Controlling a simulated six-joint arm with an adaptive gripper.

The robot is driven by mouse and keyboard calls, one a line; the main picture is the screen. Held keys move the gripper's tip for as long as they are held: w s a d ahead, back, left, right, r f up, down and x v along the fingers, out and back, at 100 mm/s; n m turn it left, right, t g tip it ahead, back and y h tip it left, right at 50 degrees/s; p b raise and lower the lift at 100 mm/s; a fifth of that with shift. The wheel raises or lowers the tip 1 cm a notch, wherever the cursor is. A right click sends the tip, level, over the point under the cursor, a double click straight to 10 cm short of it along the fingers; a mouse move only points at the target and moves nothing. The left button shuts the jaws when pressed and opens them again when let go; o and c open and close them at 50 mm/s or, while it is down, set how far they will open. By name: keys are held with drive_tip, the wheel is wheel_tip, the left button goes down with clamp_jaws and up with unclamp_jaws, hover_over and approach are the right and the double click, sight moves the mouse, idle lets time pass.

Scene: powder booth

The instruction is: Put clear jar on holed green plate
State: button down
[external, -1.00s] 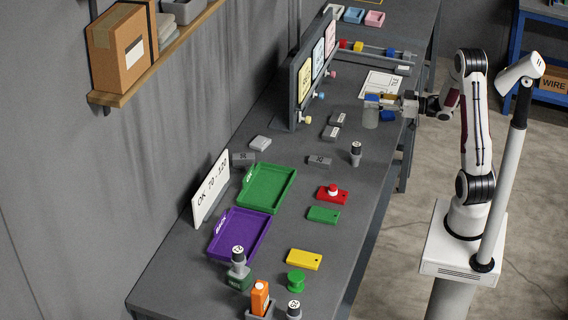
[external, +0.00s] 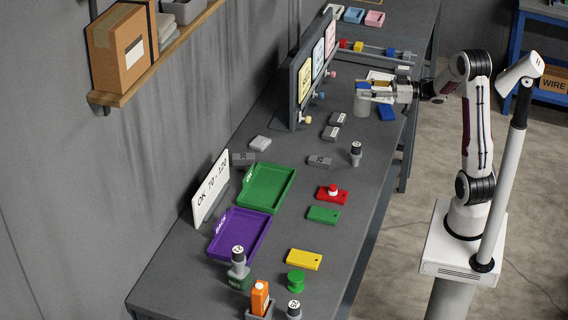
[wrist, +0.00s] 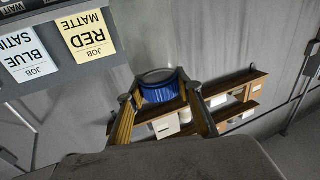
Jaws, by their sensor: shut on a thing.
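The clear jar (external: 361,106) with a blue lid hangs upright from my gripper (external: 364,91) at the far part of the bench; it looks slightly above the surface. The gripper is shut on it around the lid. The holed green plate (external: 323,215) lies flat and bare nearer the front, between the red plate and the yellow plate, well away from the jar.
The red plate (external: 332,196) carries a red piece with a white top. A yellow plate (external: 304,260), a green tray (external: 267,188) and a purple tray (external: 239,234) lie nearby. A dark-topped weight (external: 356,153) stands between jar and plates. A blue block (external: 387,114) lies beside the jar.

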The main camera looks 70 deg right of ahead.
drive_tip(key=w+a+n+g+y, duration=0.1)
drive_tip(key=a+n+g+y, duration=0.5)
drive_tip(key=a, duration=1.3)
drive_tip(key=w+a+n+g+y, duration=0.2)
drive_tip(key=a+n+g+y, duration=0.45)
drive_tip(key=a, duration=1.25)
drive_tip(key=shift+m, duration=0.45)
drive_tip(key=shift+s+d+f, duration=0.1)
drive_tip(key=shift+d+f, duration=0.05)
drive_tip(key=shift+f, duration=1.15)
drive_tip(key=shift+s+d+f, duration=0.1)
drive_tip(key=shift+f, duration=1.15)
wheel_tip(320, 180, down, 6)
drive_tip(key=shift+f, duration=0.15)
drive_tip(key=shift+f, duration=1.85)
